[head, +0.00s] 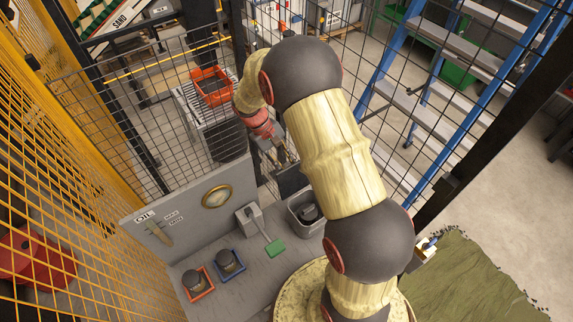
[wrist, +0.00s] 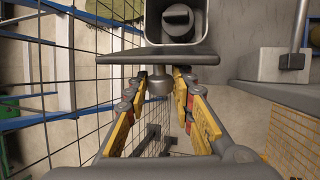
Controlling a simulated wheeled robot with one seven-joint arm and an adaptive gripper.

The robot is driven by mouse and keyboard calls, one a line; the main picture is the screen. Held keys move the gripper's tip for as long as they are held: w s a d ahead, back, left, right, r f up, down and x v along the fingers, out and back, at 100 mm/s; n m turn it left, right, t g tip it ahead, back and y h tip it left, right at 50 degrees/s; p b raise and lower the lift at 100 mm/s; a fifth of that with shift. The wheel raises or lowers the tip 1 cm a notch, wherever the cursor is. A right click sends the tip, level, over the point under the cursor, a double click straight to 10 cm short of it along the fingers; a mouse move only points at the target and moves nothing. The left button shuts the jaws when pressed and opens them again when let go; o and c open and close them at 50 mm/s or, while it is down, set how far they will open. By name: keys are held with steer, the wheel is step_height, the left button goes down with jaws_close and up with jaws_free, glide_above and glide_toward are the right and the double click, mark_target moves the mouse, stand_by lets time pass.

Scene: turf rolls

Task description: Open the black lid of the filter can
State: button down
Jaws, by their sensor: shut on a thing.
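The filter can (head: 303,226) is a grey square box on the grey bench, and a dark round filter (head: 309,212) shows inside it. The black lid (head: 291,181) stands raised, roughly upright, at the can's far side. In the wrist view the lid (wrist: 225,59) is seen almost edge-on below the open can (wrist: 150,32), with the dark filter (wrist: 177,17) visible inside. My gripper (wrist: 160,76) is shut on the lid's round grey knob (wrist: 158,85). In the head view my gripper (head: 283,157) is small and partly hidden beside the lid.
Left of the can are a grey box with a lever (head: 249,216), a green pad (head: 275,248), a blue tray (head: 240,268) and an orange tray (head: 204,294), each tray holding a dark cylinder. A wire mesh fence (head: 150,120) stands close behind the bench.

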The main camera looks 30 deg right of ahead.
stand_by(0.5)
steer(key=shift+s+r+t+b, duration=0.3)
steer(key=shift+s+t+b, duration=0.05)
steer(key=shift+s+t, duration=0.25)
steer(key=shift+s+r, duration=0.25)
steer(key=shift+s, duration=0.35)
steer(key=c, duration=1.5)
jaws_free()
steer(key=v, duration=1.2)
steer(key=shift+s, duration=0.1)
